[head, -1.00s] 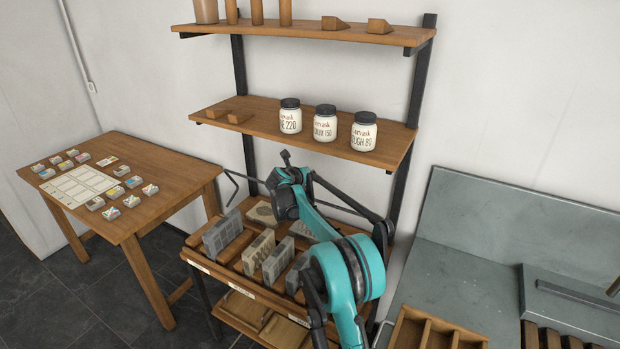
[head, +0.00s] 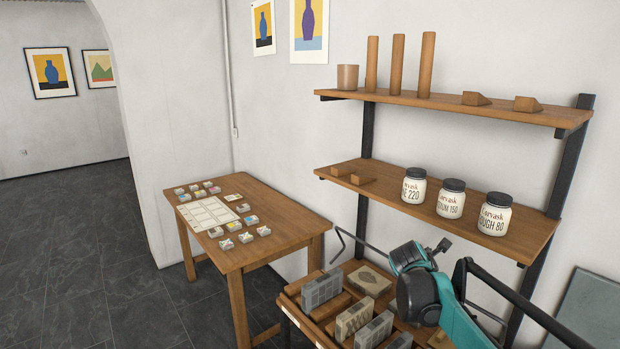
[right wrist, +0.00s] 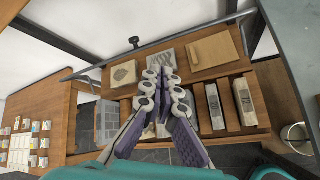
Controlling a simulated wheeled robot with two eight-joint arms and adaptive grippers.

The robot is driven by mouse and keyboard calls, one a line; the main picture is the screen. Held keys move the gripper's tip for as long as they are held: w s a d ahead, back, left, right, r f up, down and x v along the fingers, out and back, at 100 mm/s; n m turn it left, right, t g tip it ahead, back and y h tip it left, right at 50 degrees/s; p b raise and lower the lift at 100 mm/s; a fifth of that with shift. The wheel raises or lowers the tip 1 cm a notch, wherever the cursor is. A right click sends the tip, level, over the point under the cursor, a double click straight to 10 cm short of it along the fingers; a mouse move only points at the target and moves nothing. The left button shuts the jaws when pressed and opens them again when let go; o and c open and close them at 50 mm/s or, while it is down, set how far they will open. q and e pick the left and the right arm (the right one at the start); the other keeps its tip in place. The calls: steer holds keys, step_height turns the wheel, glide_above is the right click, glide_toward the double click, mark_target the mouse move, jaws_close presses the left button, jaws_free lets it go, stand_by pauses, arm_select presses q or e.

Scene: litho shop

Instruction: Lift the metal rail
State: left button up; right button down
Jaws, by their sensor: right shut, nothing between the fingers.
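The metal rail (head: 362,242) is a thin dark bar with a bent end, running along the back of the lower rack and passing behind my right arm. In the right wrist view the rail (right wrist: 98,67) slants across the top, beyond the fingertips, with a small dark knob (right wrist: 134,42) near its middle. My right gripper (right wrist: 165,72) is shut and empty, with its fingers over the rack and apart from the rail. In the head view my teal right arm hides the fingers. My left gripper is in neither view.
The rack (head: 330,312) holds several grey stone blocks (head: 322,289). Above it, shelves bear jars (head: 451,199) and wooden pieces (head: 398,64). A wooden table (head: 285,207) with small cards stands left of the rack. The dark floor at far left is clear.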

steer(key=s+a+f+m+y+b, duration=0.1)
steer(key=s+a+f+m, duration=0.3)
steer(key=s, duration=0.7)
steer(key=s+a+f+m+y+b, duration=0.1)
steer(key=s+a+f+m+y, duration=0.2)
steer(key=s+m, duration=0.6)
steer(key=s+a+f+m+g+y, duration=0.1)
steer(key=s+a+f+m, duration=0.5)
steer(key=s, duration=0.8)
steer(key=shift+a+f+m+y+b, duration=0.35)
steer(key=shift+f+y, duration=0.25)
steer(key=shift+f, duration=0.2)
